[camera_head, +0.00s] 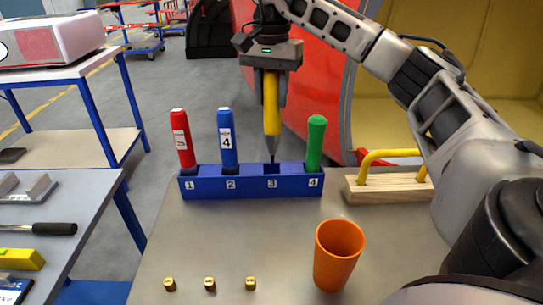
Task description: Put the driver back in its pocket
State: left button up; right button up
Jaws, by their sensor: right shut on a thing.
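The yellow driver (270,101) is upright in my right gripper (271,82), which is shut on its handle. Its dark shaft points down, with the tip at or just inside pocket 3 of the blue rack (252,190); I cannot tell how deep. A red driver (182,139) stands in pocket 1, a blue driver marked 4 (227,138) in pocket 2, and a green driver (315,143) in pocket 4. My left gripper is not in view.
An orange cup (338,255) stands at the front right of the table. Three brass pieces (210,284) stand along the front. A wooden block with a yellow handle (388,184) is right of the rack. The table's middle is clear.

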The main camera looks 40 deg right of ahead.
aim_at(271, 73)
jog(key=shift+f+p, duration=0.35)
jog(key=shift+f, duration=3.65)
jog(key=shift+f, duration=0.2)
jog(key=o, duration=1)
jog(key=shift+r, duration=0.15)
notch_tip(271, 73, up, 12)
jog(key=shift+r+p, duration=0.1)
jog(key=shift+p, duration=0.2)
